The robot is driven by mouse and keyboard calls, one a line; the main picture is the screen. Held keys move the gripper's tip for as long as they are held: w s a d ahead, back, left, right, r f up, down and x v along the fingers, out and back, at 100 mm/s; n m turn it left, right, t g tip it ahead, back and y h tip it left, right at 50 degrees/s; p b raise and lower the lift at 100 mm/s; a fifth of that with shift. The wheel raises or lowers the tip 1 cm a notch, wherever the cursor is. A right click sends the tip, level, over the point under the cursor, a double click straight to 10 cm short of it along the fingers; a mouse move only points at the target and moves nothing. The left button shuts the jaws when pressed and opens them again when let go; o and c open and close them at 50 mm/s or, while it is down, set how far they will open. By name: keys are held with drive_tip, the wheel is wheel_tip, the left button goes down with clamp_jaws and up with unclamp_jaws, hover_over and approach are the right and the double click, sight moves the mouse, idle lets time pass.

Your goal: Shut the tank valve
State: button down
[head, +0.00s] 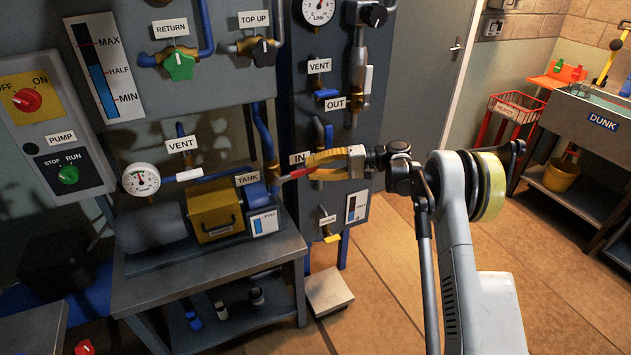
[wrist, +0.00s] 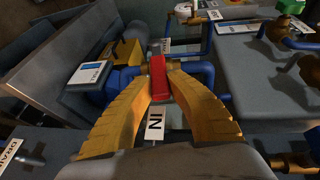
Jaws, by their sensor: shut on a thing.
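The tank valve has a red lever handle (head: 299,173), beside the TANK label (head: 247,179) and at the foot of a blue pipe (head: 263,130). In the head view the handle sticks out to the right, towards my gripper (head: 316,165). In the wrist view my yellow gripper fingers (wrist: 160,84) are shut on the red handle (wrist: 158,72), one on each side. The handle points back towards the wrist camera. The valve body is partly hidden behind the handle and fingers.
The IN label (head: 299,158) and the tall grey panel (head: 335,110) are close to my gripper. A pump bench (head: 270,255) stands below left. A white floor scale (head: 329,291) lies below. The tiled floor (head: 390,270) is mostly clear on the right.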

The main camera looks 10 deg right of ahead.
drive_tip(key=shift+f+m+y+b, duration=0.3)
drive_tip(key=shift+f+y+b, duration=0.5)
drive_tip(key=shift+f+y, duration=0.1)
drive_tip(key=shift+a, duration=0.1)
drive_tip(key=c, duration=1.3)
unclamp_jaws()
drive_tip(key=shift+o, duration=0.2)
drive_tip(key=d, duration=1.2)
drive_tip(key=shift+s, duration=0.45)
